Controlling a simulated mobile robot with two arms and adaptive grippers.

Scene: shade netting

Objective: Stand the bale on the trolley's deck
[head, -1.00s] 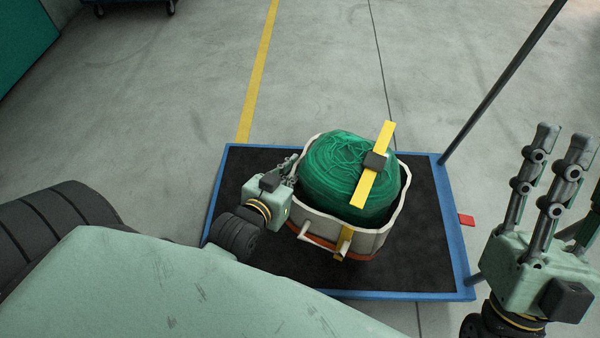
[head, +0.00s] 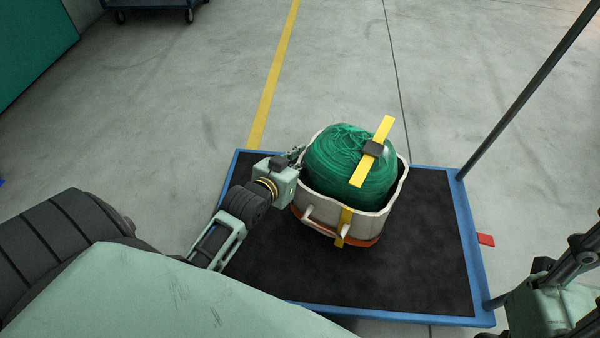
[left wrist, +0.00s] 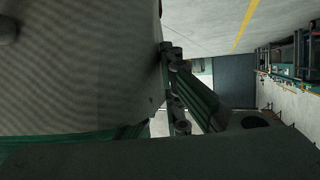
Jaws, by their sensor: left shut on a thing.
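The bale is a roll of green netting (head: 340,175) in an off-white wrap (head: 326,220) with an orange-brown base, side handles and a yellow strap with a dark buckle. It is upright over the black deck of the blue-edged trolley (head: 400,270); I cannot tell whether its base touches the deck. My left gripper (head: 296,160) is shut on the bale's left rim; its fingertips are mostly hidden. In the left wrist view the pale woven wrap (left wrist: 80,75) fills the left side, against the fingers. My right gripper (head: 570,275) is cut off at the right edge, its opening unclear.
The trolley's dark handle post (head: 520,95) rises at its right side, with a red tab (head: 486,239) beside the edge. Bare deck lies in front and right of the bale. Another blue trolley (head: 150,8) stands far back left. The concrete floor behind is clear.

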